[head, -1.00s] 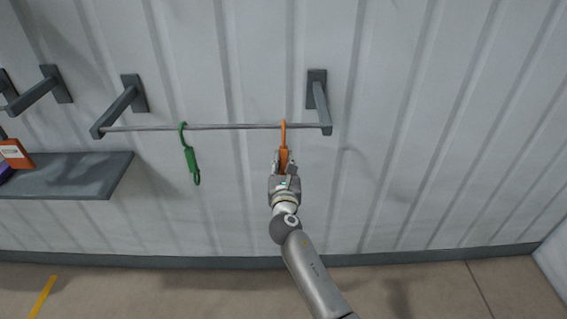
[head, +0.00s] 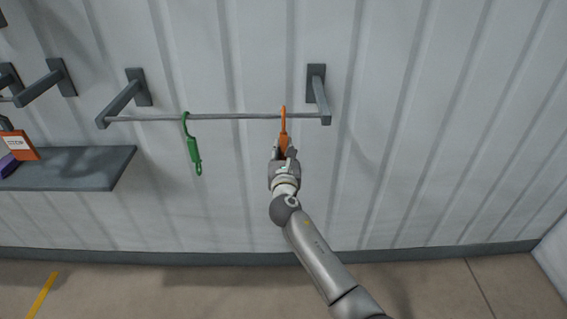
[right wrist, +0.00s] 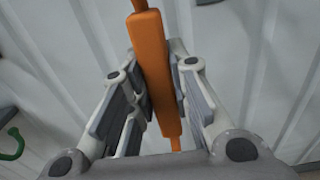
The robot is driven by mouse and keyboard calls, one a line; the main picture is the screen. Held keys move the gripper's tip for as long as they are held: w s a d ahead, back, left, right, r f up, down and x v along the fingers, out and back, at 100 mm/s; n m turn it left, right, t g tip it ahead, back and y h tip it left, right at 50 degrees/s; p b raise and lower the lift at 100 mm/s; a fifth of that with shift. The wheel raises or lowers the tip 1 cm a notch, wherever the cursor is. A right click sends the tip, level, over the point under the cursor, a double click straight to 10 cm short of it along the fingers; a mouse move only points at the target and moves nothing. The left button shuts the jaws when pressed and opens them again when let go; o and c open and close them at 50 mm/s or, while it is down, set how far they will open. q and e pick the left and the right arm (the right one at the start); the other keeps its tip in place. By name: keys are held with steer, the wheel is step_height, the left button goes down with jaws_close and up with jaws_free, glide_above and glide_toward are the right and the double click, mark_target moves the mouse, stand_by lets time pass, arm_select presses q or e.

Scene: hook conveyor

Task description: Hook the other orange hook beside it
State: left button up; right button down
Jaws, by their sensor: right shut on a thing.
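An orange hook (head: 283,126) is held upright at the right part of a thin grey rail (head: 235,116). Its top loop reaches slightly above the rail; I cannot tell whether it is around the rail or just in front. My right gripper (head: 284,153) is shut on its thick body below the rail. In the right wrist view the orange body (right wrist: 152,70) stands between the fingers (right wrist: 155,100). A green hook (head: 192,147) hangs from the rail to the left. No second orange hook shows. My left gripper is out of view.
Two grey brackets (head: 317,92) (head: 124,97) carry the rail on a corrugated white wall. A grey shelf (head: 80,168) at left holds an orange box (head: 19,146) and a purple box (head: 7,166). The rail between the two hooks is clear.

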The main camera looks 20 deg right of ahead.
mark_target(284, 144)
steer(key=shift+s+a+r+p, duration=0.1)
steer(key=shift+s+r+p, duration=0.15)
steer(key=shift+r, duration=0.2)
steer(key=shift+s+r+p, duration=0.15)
steer(key=shift+s+r, duration=0.05)
steer(key=shift+r, duration=0.25)
steer(key=shift+w, duration=0.25)
steer(key=shift+r+p, duration=0.25)
steer(key=shift+p, duration=0.35)
steer(key=shift+v, duration=0.85)
steer(key=shift+s+r, duration=0.2)
steer(key=shift+s, duration=0.15)
steer(key=shift+s+a+f, duration=0.1)
steer(key=shift+s+a, duration=0.05)
steer(key=shift+s, duration=0.3)
steer(key=shift+s+a+p, duration=0.15)
steer(key=shift+s+p, duration=0.2)
steer(key=shift+s, duration=0.25)
steer(key=shift+p+v, duration=0.45)
steer(key=shift+v, duration=0.4)
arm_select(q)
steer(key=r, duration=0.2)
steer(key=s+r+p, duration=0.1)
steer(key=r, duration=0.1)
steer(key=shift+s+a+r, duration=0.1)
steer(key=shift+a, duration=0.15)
arm_select(e)
steer(key=v, duration=0.3)
